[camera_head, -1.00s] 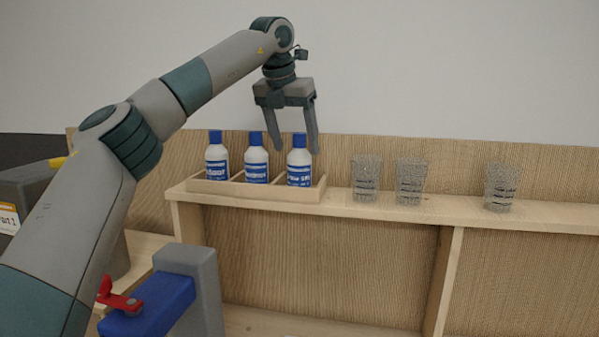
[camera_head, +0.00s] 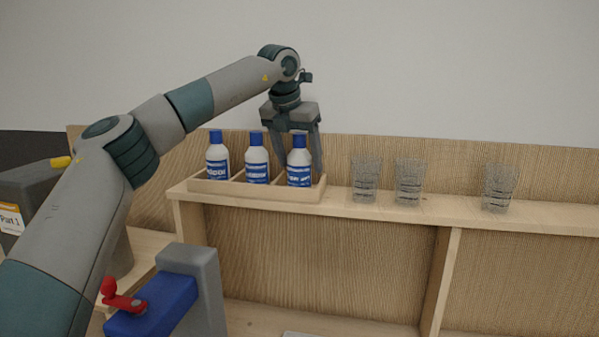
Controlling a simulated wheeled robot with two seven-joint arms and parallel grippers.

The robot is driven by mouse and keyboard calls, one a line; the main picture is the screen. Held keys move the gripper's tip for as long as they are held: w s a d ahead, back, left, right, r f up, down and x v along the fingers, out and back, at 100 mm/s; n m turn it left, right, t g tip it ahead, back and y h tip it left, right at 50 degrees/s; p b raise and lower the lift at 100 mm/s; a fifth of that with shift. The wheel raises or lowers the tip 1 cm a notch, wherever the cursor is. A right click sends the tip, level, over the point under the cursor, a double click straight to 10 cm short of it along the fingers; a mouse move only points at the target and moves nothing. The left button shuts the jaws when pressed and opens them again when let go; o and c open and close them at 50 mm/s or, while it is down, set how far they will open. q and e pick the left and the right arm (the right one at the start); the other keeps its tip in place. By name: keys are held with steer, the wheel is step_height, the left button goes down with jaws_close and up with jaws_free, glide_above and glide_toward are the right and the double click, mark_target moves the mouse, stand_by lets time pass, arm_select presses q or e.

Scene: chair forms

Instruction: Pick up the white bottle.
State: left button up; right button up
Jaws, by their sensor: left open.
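Three white bottles with blue caps and blue labels stand upright in a wooden tray (camera_head: 260,194) on the shelf. They are a left bottle (camera_head: 217,161), a middle bottle (camera_head: 256,163) and a right bottle (camera_head: 299,169). My left gripper (camera_head: 299,167) points down at the right bottle. Its fingers are apart, one seen right of that bottle and the other partly hidden behind the bottles' upper parts. I cannot tell whether the fingers touch the bottle. My right gripper is not in view.
Three clear glasses stand on the shelf to the right: one (camera_head: 364,180), another (camera_head: 409,182) and a farther one (camera_head: 498,188). A wooden back panel (camera_head: 450,165) rises behind them. A blue and grey fixture with a red handle (camera_head: 122,299) stands at lower left.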

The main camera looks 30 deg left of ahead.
mark_target(301, 134)
arm_select(q)
steer(key=c, duration=1.3)
steer(key=shift+o, duration=0.2)
steer(key=shift+r, duration=0.15)
steer(key=shift+r+b, duration=0.4)
steer(key=shift+r, duration=0.1)
steer(key=r, duration=0.1)
steer(key=r+b, duration=0.1)
steer(key=r, duration=0.1)
steer(key=shift+d, duration=0.4)
steer(key=s+d+r+b, duration=0.3)
steer(key=d+r, duration=0.3)
steer(key=d, duration=0.4)
steer(key=shift+s+d+r, duration=0.15)
steer(key=shift+d+r, duration=0.1)
steer(key=shift+r, duration=0.15)
